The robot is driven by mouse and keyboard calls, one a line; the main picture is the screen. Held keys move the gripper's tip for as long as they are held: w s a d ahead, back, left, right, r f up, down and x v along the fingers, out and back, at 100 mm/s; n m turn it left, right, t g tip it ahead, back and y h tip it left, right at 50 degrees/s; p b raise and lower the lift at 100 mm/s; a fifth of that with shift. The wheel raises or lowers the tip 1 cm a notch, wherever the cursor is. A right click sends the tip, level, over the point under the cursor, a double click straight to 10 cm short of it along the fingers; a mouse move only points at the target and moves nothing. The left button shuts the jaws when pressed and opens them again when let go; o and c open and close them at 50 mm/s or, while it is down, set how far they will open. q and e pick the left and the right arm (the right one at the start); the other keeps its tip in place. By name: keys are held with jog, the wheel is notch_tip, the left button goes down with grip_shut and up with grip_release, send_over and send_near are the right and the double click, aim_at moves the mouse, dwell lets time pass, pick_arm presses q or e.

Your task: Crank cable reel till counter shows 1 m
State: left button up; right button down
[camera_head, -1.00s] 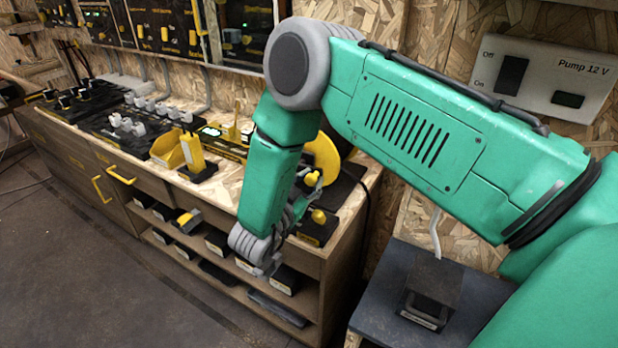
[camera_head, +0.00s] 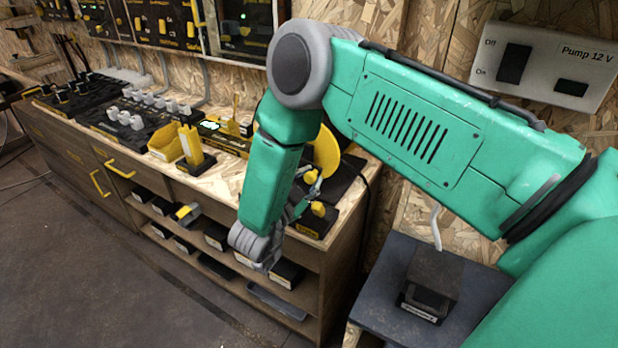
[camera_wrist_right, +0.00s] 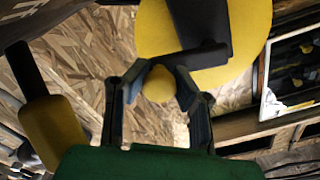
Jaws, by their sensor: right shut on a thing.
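The yellow cable reel (camera_head: 328,150) stands on the bench's right end, partly hidden behind my right arm. In the right wrist view the reel's yellow disc (camera_wrist_right: 240,45) fills the top, with a black crank arm (camera_wrist_right: 203,52) across it. The crank's yellow knob (camera_wrist_right: 158,84) sits between the two fingers of my right gripper (camera_wrist_right: 158,98), which is shut on it. In the head view my right gripper (camera_head: 306,190) is small beside the reel, its fingers mostly hidden. No counter reading is legible. My left gripper is not in view.
A second yellow knob (camera_head: 318,208) on a black block stands close to the gripper; a yellow bin (camera_head: 165,145) and upright yellow part (camera_head: 190,148) stand left. Shelves lie below. A dark stand (camera_head: 385,300) with a black block (camera_head: 430,285) is at right.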

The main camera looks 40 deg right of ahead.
jog(key=c, duration=1.3)
grip_release()
jog(key=shift+w, duration=0.1)
jog(key=shift+o, duration=0.2)
jog(key=v, duration=1.2)
jog(key=shift+f, duration=0.1)
